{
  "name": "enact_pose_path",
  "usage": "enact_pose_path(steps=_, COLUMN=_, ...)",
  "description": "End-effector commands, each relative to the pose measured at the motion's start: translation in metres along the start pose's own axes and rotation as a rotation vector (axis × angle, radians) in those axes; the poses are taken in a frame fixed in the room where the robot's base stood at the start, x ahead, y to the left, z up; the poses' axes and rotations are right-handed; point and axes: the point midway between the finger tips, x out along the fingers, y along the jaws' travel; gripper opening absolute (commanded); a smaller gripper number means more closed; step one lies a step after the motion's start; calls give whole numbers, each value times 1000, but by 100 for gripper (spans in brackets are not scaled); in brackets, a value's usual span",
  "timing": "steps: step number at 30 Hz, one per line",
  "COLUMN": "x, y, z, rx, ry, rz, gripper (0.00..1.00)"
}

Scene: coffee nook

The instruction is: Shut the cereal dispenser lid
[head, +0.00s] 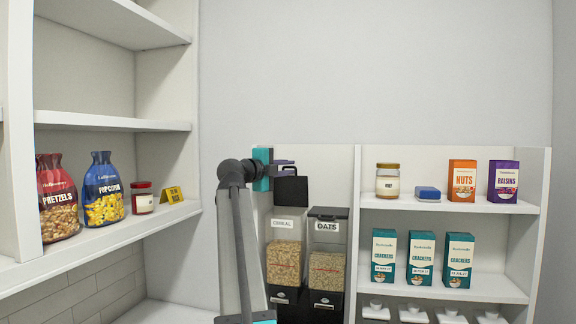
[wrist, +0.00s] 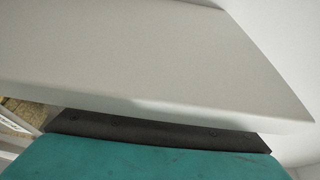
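The cereal dispenser (head: 284,236) is a clear bin with a black base and a "CEREAL" label, standing left of the oats dispenser. Its dark lid (head: 291,192) stands up, raised off the bin's top. My gripper (head: 287,166), with its teal body, is at the raised lid's upper edge, above the bin. I cannot tell whether it touches the lid, or how far apart the fingers are. In the wrist view, my gripper's teal part fills the bottom, with a dark bar beyond it and a pale surface above. A bit of a bin with grain shows at the left edge.
The oats dispenser (head: 327,245) stands close on the right with its lid down. A white divider (head: 354,240) and shelves with jars and boxes are further right. A shelf (head: 100,238) with snack bags (head: 103,190) is at the left. The wall above is bare.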

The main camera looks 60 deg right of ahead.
Motion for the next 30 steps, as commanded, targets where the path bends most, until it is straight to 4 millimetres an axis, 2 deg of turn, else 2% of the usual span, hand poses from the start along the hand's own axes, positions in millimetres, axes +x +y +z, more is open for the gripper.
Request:
enact_pose_path(steps=6, x=14, y=0, z=0, rx=0, ry=0, rz=1, gripper=15)
enact_pose_path(steps=15, x=16, y=0, z=0, rx=1, ry=0, rz=0, gripper=15)
enact_pose_path(steps=16, x=16, y=0, z=0, rx=1, ry=0, rz=0, gripper=14)
enact_pose_path(steps=18, x=16, y=0, z=-1, rx=0, ry=0, rz=0, gripper=2)
enact_pose_path(steps=19, x=16, y=0, z=-1, rx=0, ry=0, rz=0, gripper=0)
enact_pose_path(steps=30, x=16, y=0, z=-1, rx=0, ry=1, rz=1, gripper=0)
